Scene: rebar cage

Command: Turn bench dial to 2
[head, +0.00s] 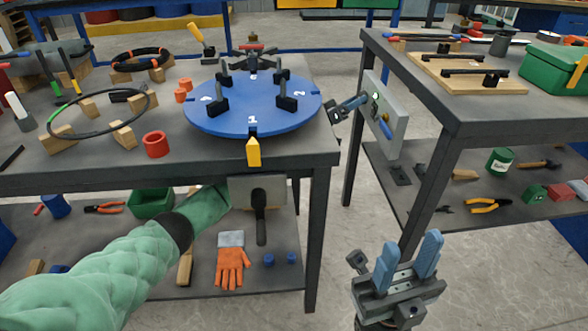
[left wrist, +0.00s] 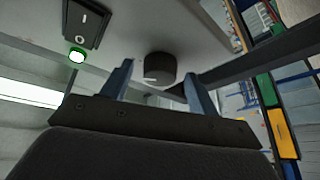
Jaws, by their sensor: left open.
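The bench dial (left wrist: 160,68) is a round black knob with a white mark toward the lower left in the left wrist view. It sits on a light grey panel (left wrist: 150,22), which in the head view (head: 398,102) hangs at the left side of the right bench. My left gripper (head: 352,104) is at this panel, partly hidden by the left bench. Its blue fingers are apart, with the dial between and beyond their tips; contact cannot be told. The dial's numbers are not readable. My right gripper (head: 408,244) is open and empty, low in front of the benches.
A black switch (left wrist: 87,22) and a green-lit lamp (left wrist: 77,56) are beside the dial. The left bench (head: 90,172) carries a blue turntable (head: 215,120) near its right edge. A plate with a black lever (head: 261,225) hangs on its front. Floor between benches is open.

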